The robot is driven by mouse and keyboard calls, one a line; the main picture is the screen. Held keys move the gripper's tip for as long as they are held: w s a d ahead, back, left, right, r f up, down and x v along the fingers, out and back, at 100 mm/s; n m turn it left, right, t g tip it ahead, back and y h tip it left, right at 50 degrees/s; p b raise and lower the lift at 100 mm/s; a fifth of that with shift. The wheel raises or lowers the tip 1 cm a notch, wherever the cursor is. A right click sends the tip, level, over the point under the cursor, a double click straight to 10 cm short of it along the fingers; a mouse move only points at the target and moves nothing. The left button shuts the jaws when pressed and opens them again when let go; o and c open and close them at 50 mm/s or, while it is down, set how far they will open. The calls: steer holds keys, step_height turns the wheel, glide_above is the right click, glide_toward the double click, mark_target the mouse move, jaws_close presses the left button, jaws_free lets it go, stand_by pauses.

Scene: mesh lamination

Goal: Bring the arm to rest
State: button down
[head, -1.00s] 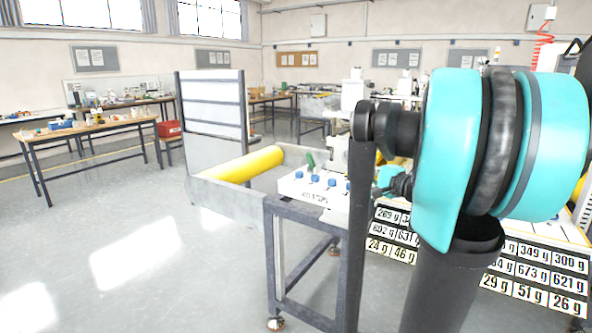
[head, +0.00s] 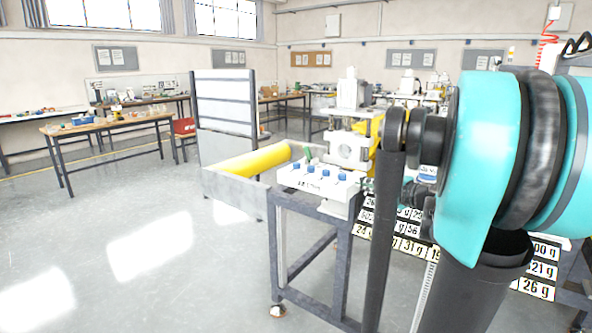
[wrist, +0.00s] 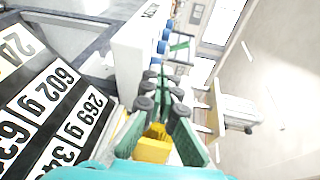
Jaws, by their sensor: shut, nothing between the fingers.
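My gripper (wrist: 163,86) shows in the wrist view, with green fingers and dark knuckles drawn together. It holds nothing. A yellow patch (wrist: 154,145) shows between the finger bases; I cannot tell what it belongs to. My teal and black arm fills the right of the head view and hides most of the gripper there. A white control box (head: 318,181) with blue knobs stands on the grey machine frame (head: 310,211), left of my arm. The box also shows in the wrist view (wrist: 136,48), just beyond the fingers.
A black board of weight labels (head: 408,228) lies behind my arm; it also fills the left of the wrist view (wrist: 52,108). A yellow roller (head: 257,162) lies by a white panel (head: 224,105). The floor (head: 130,240) at left is clear.

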steer(key=s+a+f+n+g+h, duration=0.1)
steer(key=s+a+f+n+g, duration=0.15)
steer(key=f, duration=0.25)
steer(key=s+a+f+n+g, duration=0.1)
steer(key=s+a+f+g, duration=0.15)
steer(key=f, duration=0.25)
steer(key=s+d+f+n+g+h, duration=0.2)
steer(key=s+f+n+h, duration=0.1)
steer(key=s+f, duration=0.5)
steer(key=s+d+f+n+g+h, duration=0.1)
steer(key=s+f+n+h, duration=0.3)
steer(key=s+f, duration=0.5)
steer(key=shift+s+d+f+g+h, duration=0.25)
steer(key=shift+d+f+g+h, duration=0.15)
steer(key=shift+h, duration=0.5)
steer(key=shift+n, duration=0.25)
